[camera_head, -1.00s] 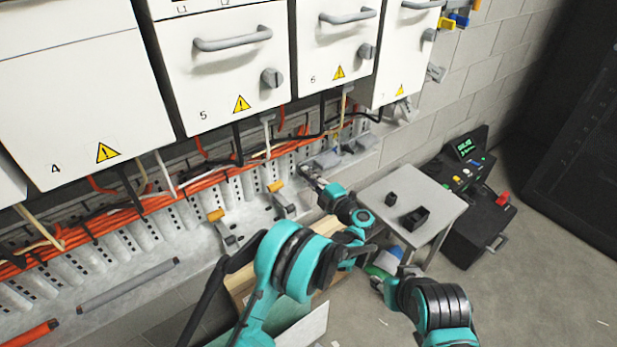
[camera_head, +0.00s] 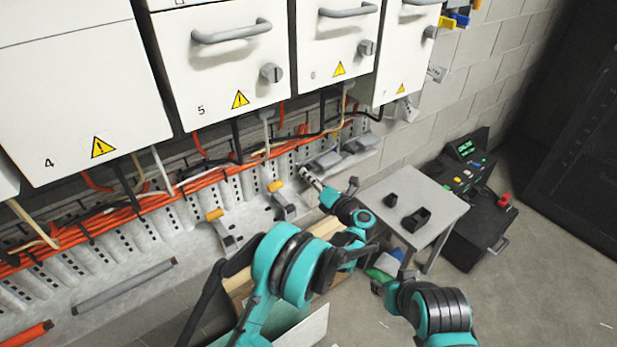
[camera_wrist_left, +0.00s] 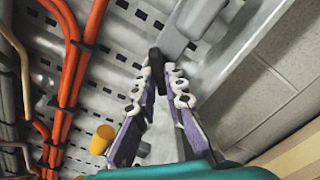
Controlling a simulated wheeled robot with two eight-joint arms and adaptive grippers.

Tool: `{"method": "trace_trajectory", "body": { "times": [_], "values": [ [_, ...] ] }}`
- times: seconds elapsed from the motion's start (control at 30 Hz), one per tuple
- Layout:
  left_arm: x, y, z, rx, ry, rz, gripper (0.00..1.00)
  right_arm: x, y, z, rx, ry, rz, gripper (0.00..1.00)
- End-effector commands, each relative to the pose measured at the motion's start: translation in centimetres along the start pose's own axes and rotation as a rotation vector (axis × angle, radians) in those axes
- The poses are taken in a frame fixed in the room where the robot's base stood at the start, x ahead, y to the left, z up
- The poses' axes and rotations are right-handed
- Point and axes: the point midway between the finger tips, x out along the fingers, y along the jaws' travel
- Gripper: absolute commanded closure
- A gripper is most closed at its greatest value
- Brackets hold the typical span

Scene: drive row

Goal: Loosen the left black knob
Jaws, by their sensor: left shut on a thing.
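My left gripper (camera_head: 306,173) reaches to the perforated grey tray below the cabinets, under box 6. In the left wrist view my left gripper (camera_wrist_left: 156,82) has its two purple fingers with pale ringed tips converging on a small black knob (camera_wrist_left: 154,60). The fingers are shut on it, one on each side. The knob stands in front of a grey metal bracket. In the head view the knob is too small and covered to make out. My right gripper (camera_head: 380,288) is partly seen at the lower right, away from the tray; its jaws are unclear.
Orange cables (camera_head: 130,210) run along the tray. Brackets with orange-yellow handles (camera_head: 275,186) stand left of my left gripper. A small grey table (camera_head: 444,203) with black parts and a black control case (camera_head: 470,230) stand to the right.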

Motion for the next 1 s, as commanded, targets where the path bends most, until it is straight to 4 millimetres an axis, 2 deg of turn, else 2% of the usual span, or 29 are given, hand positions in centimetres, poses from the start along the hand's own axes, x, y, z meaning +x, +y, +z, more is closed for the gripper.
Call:
{"method": "trace_trajectory", "body": {
  "times": [0.3,0.83,0.87,0.93,1.0],
  "values": [
    [0.11,-0.02,-0.07,-0.12,0.002,0.002,1.0,0.14,0.0,0.1,0.0,0.0,0.0,0.6],
    [0.11,-0.03,-0.07,-0.144,0.002,0.001,1.0,0.16,0.0,0.11,0.0,0.0,0.0,0.6],
    [0.11,-0.03,-0.07,-0.144,0.002,0.001,0.86,0.16,0.0,0.11,0.0,0.0,0.0,0.6],
    [0.1,-0.04,-0.07,-0.144,0.002,0.001,0.68,0.15,0.0,0.11,0.0,0.0,0.0,0.6],
    [0.08,-0.05,-0.05,-0.144,0.001,0.001,0.68,0.16,0.0,0.11,0.0,0.0,0.0,0.6]
  ]
}}
